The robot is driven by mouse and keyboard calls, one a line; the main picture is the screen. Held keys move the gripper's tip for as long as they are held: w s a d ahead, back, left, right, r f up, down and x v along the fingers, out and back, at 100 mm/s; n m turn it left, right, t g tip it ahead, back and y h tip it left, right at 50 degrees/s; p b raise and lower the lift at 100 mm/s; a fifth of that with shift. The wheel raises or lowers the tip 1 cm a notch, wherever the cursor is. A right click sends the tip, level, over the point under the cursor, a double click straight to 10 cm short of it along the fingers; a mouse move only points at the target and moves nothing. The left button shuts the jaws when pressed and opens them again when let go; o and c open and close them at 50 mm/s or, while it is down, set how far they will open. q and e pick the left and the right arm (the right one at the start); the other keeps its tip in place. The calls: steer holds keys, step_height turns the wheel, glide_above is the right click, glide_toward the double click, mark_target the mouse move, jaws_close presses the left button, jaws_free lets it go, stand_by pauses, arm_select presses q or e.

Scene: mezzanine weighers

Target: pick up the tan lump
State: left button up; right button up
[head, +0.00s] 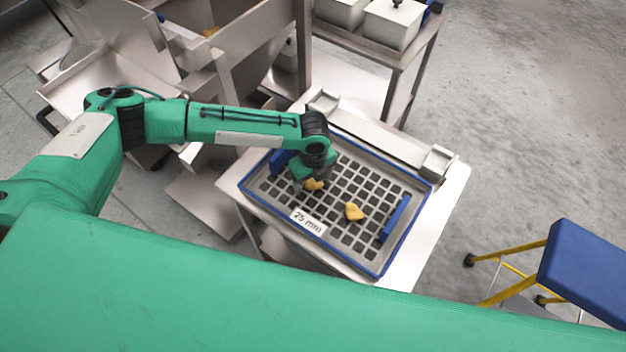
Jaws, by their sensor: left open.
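Two tan lumps lie on the grey grid of a blue-rimmed sieve tray (408,247) labelled "25 mm". One tan lump (353,211) is in the clear near the middle of the grid. The other tan lump (314,184) is to its upper left, partly hidden under my left gripper (306,184). My left gripper is open and points down over that lump. I cannot tell whether its fingers touch the lump. My right gripper is not in view.
The tray sits on a steel table (452,190) and has a blue handle (395,219) at its right. A steel hopper stands behind left. A shelf with white containers (392,24) is at the back. A blue-topped step stool (585,268) stands on the right.

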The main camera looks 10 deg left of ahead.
arm_select(q)
steer(key=c, duration=1)
steer(key=shift+c, duration=0.2)
